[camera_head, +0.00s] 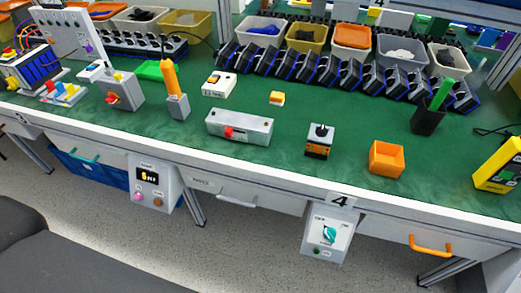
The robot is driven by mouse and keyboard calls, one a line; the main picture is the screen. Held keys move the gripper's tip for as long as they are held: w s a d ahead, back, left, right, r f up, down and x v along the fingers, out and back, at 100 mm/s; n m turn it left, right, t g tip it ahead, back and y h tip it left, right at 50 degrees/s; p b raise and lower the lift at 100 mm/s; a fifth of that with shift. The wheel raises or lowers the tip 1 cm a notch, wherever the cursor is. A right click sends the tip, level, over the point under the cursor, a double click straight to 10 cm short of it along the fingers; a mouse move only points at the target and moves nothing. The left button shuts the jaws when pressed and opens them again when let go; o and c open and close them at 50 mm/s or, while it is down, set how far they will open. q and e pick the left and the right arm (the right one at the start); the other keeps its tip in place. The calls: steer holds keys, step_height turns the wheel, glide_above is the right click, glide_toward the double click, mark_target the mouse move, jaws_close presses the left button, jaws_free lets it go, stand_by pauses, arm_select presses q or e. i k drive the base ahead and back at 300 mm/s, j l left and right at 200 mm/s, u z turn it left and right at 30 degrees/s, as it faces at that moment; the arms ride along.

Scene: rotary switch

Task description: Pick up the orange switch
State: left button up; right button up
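A small block-shaped device with a black knob on its grey top and an orange band around its black lower part (319,141) stands upright on the green bench top, right of centre. It looks like a rotary switch and is the closest match to the orange switch. Nothing touches it. A plain orange open box (386,159) stands to its right. Neither of my grippers is in view.
A long grey box with a red button (239,127) stands left of the switch. A black cup with a green item (428,118) and a yellow device (499,165) stand to the right. Black-blue holders (325,70) and bins line the back. The bench's white front edge (290,182) is near.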

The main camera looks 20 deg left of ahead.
mark_target(317, 148)
steer(key=j+z, duration=0.35)
steer(key=j, duration=0.7)
steer(key=j+z, duration=0.3)
steer(key=j, duration=0.8)
